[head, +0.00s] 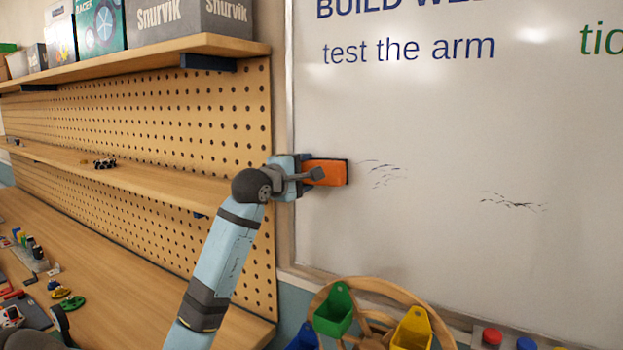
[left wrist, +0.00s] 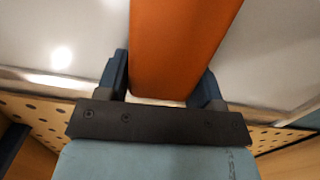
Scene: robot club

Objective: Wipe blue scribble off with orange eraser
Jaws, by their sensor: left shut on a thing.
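My left gripper (head: 308,176) is shut on the orange eraser (head: 328,172), and in the left wrist view the eraser (left wrist: 180,45) sits between both fingers. The eraser is held at the left part of the whiteboard (head: 440,240), with its dark side toward the board; I cannot tell whether it touches. Just right of the eraser is a patch of faint, broken blue strokes (head: 384,172). A second patch of dark broken strokes (head: 513,202) is farther right. My right gripper is not in view.
A pegboard (head: 150,105) with wooden shelves (head: 130,168) stands left of the board. A wooden wheel with green (head: 333,309) and yellow (head: 411,330) bins is below the board. Red (head: 491,337) and blue (head: 526,344) round items are at lower right. Lettering (head: 408,49) tops the board.

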